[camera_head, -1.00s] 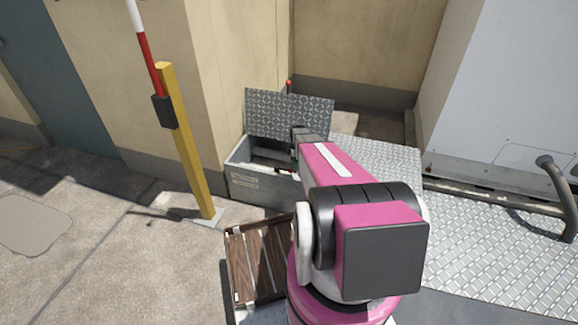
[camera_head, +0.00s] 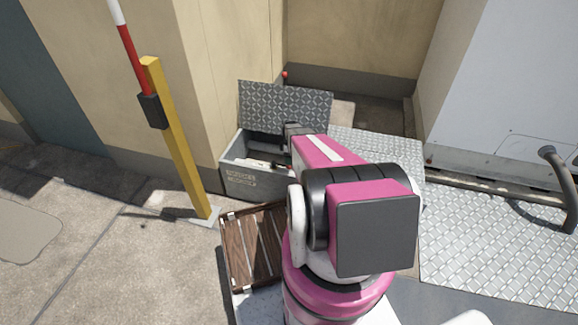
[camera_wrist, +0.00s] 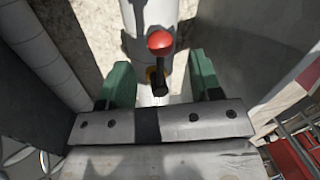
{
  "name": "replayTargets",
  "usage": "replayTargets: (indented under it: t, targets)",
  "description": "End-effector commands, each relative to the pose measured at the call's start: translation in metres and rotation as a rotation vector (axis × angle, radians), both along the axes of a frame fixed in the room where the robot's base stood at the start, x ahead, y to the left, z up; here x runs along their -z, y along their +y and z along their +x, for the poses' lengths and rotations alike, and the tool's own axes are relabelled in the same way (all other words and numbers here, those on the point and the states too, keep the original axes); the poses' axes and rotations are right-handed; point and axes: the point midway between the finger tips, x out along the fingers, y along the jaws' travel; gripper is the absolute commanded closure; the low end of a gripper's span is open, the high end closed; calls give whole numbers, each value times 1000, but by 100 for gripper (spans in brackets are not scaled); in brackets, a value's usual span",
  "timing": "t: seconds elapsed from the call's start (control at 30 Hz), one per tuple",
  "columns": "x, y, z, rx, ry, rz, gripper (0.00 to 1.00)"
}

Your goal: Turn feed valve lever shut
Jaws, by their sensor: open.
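The valve lever (camera_wrist: 160,43) has a red ball knob on a short dark stem. In the wrist view it stands in front of a pale upright pipe (camera_wrist: 148,15). My gripper (camera_wrist: 161,68) is open, with one green finger on each side of the lever's lower part. The fingers appear apart from the lever; I cannot tell how deep between them it sits. In the head view a small red knob (camera_head: 285,74) shows above the raised lid; I cannot tell whether it is the same lever. My arm hides most of the gripper there.
A grey box (camera_head: 262,182) stands open by the wall, its checkered lid (camera_head: 285,108) raised. A yellow post (camera_head: 180,145) with a red-white bar stands at left. A wooden slatted crate (camera_head: 252,245) is near my arm. Metal plate flooring and a large pale unit (camera_head: 500,75) lie at right.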

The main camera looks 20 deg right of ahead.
Motion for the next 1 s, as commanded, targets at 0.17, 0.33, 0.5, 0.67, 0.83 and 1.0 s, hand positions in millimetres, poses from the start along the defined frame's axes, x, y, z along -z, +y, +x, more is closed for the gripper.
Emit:
replayTargets:
  t: [0.17, 0.33, 0.5, 0.67, 0.83, 1.0]
  targets:
    - [28, 2, -4, 0, 1, 0, 42]
    - [43, 3, -7, 0, 0, 0, 42]
    - [47, 4, -8, 0, 0, 0, 42]
    - [46, 4, -8, 0, -1, 0, 42]
    - [46, 4, -8, 0, -1, 0, 84]
    - [46, 4, -8, 1, -1, -1, 100]
